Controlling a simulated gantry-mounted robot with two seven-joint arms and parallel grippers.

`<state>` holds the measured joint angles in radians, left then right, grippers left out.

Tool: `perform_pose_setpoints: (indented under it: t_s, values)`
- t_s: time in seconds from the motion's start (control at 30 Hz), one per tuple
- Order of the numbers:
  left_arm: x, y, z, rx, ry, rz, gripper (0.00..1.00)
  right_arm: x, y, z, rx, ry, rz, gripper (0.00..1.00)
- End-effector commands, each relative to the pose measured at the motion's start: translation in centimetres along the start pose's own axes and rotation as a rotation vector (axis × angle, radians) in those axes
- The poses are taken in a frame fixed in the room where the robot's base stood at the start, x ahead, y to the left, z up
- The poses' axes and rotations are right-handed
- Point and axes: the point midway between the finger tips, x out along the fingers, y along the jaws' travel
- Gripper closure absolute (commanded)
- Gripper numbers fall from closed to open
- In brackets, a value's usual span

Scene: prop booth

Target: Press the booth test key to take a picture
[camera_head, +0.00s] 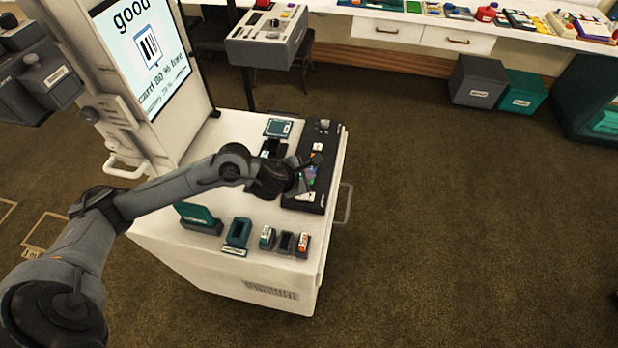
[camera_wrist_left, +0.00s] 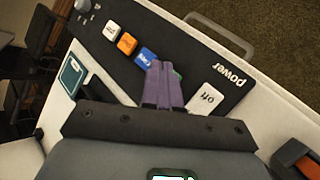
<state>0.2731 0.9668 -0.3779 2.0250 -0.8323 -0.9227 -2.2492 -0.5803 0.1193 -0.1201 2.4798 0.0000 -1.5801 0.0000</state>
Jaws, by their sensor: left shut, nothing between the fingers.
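A black control panel (camera_wrist_left: 180,48) lies along the right side of the white cart top, also seen in the head view (camera_head: 329,170). In the left wrist view it carries a row of small keys: a white key (camera_wrist_left: 112,30), an orange key (camera_wrist_left: 127,43) and a blue key (camera_wrist_left: 146,57), with labels too small to read surely. A green part shows behind my fingers. A larger white "off" key (camera_wrist_left: 205,98) sits by the word "power". My left gripper (camera_wrist_left: 161,68) is shut and empty, its purple fingers over the panel next to the blue key; contact cannot be told. My right gripper is not in view.
A screen (camera_head: 147,50) reading "good" stands at the cart's back left. Small card holders, including a teal one (camera_head: 237,234), stand at the cart's front. A dark pad with a teal face (camera_head: 278,128) is left of the panel. Open floor lies to the right.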

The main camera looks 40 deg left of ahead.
Motion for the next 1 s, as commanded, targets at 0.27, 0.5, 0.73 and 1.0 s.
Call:
perform_pose_setpoints:
  t_s: [0.27, 0.5, 0.73, 1.0]
  values:
    - [-0.7, 0.5, 0.5, 0.002, 0.0, 0.0, 1.0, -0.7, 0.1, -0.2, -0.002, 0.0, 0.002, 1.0]
    - [-0.6, 0.5, 0.5, 0.001, -0.001, 0.0, 1.0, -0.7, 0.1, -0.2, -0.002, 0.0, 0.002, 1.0]
    - [-1.3, 1.0, 1.0, 0.001, -0.001, 0.001, 1.0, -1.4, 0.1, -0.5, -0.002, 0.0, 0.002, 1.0]
    - [-3.1, 2.3, 2.3, 0.0, -0.002, 0.001, 1.0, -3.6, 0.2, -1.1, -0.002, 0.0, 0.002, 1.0]
